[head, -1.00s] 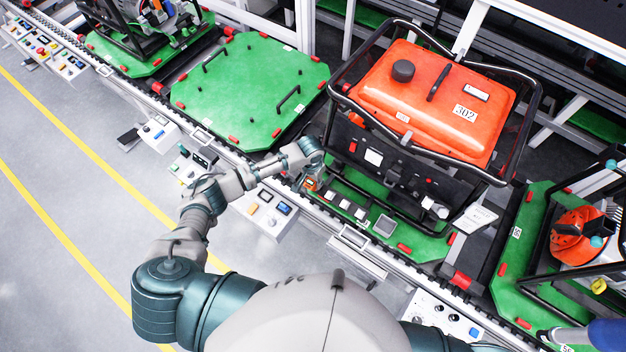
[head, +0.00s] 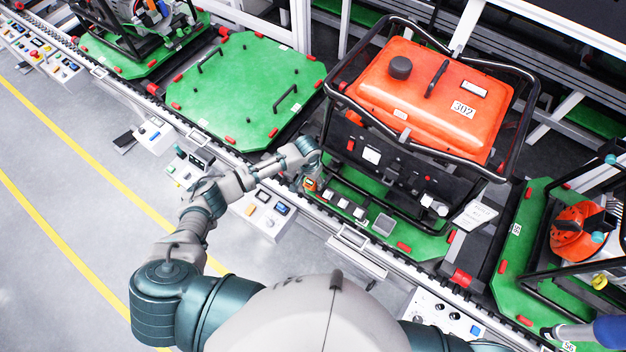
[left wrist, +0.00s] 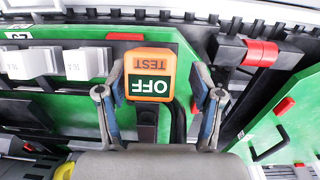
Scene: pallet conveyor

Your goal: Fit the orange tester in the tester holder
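The orange tester (left wrist: 150,77), with a green OFF face and the word TEST, lies between the two fingers of my left gripper (left wrist: 158,100) in the left wrist view. The fingers stand apart on either side, with a visible gap at the right finger. In the head view the tester (head: 311,184) is small, just below my left gripper (head: 305,172), at the pallet's near left corner. A dark upright piece (left wrist: 147,122) shows beneath the tester; I cannot tell whether it is the holder or whether the tester is seated.
A generator with an orange tank (head: 430,95) in a black frame stands on a green pallet (head: 405,238). White-topped blocks (head: 343,203) lie close to the tester. An empty green pallet (head: 245,85) is to the left. Control boxes (head: 262,212) line the conveyor's near edge.

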